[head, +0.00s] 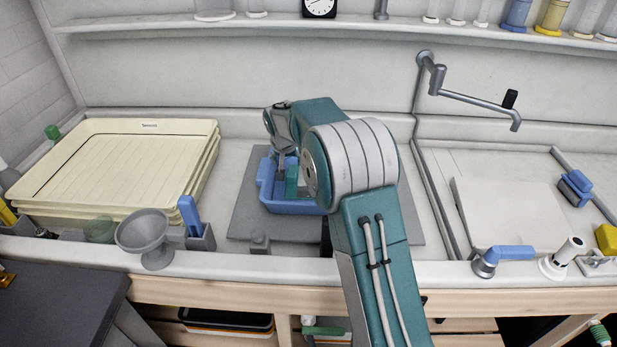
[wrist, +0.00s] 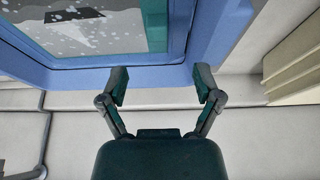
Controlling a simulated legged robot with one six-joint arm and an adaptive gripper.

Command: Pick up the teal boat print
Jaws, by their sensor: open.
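A blue tray (head: 265,180) stands on a dark grey board in the middle of the counter, and its rim also shows in the wrist view (wrist: 110,78). In the wrist view a speckled grey print (wrist: 120,30) with a teal edge and a dark-and-white boat-like shape shows inside the tray, cut off by the frame.
Stacked cream trays (head: 120,165) stand to the left. A swing-out tap (head: 470,97) and a white board (head: 510,212) are to the right. A shelf (head: 350,25) runs along the back.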

